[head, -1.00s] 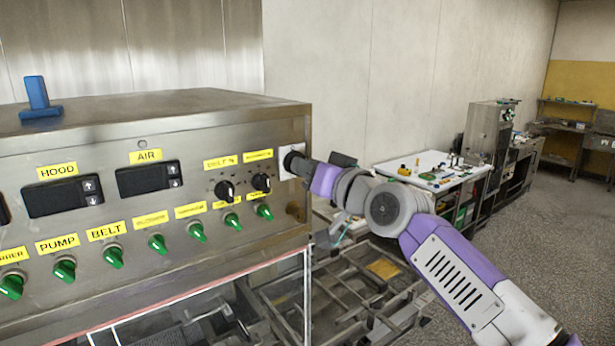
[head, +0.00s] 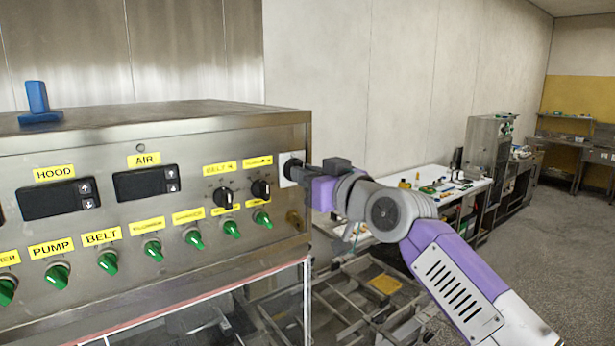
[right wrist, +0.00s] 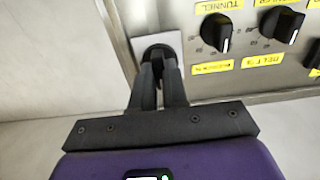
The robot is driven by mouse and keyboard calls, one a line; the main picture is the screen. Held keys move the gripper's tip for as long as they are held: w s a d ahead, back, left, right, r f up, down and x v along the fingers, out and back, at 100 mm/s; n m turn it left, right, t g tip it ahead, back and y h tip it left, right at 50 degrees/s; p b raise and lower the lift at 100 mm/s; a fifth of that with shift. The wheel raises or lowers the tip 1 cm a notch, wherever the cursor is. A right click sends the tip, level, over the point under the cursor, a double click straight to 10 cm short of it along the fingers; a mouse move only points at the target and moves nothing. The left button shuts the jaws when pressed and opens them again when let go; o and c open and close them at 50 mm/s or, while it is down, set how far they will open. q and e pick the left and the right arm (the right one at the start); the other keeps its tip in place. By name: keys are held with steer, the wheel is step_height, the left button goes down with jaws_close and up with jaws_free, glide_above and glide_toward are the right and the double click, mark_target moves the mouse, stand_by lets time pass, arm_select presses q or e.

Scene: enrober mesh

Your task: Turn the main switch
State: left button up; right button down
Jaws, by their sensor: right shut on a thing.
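The main switch (head: 286,159) is a dark knob on a pale square plate at the right end of the steel control panel (head: 150,235). My right gripper (head: 297,171) reaches it from the right and is shut on the knob. In the right wrist view, the two dark fingers of this gripper (right wrist: 160,75) close around the black knob in front of the plate (right wrist: 172,41). The fingers hide much of the knob, so I cannot tell its exact angle. My left gripper is not in view.
Two black knobs (head: 261,190) with yellow labels sit just left of the switch. A row of green knobs (head: 194,239) runs below. A metal frame (head: 350,300) stands low at right, before a cluttered white table (head: 450,188).

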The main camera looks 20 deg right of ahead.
steer(key=c, duration=1.1)
jaws_free()
steer(key=shift+c, duration=0.2)
steer(key=b+v, duration=0.3)
steer(key=v, duration=0.4)
steer(key=shift+s, duration=0.25)
steer(key=shift+d, duration=0.1)
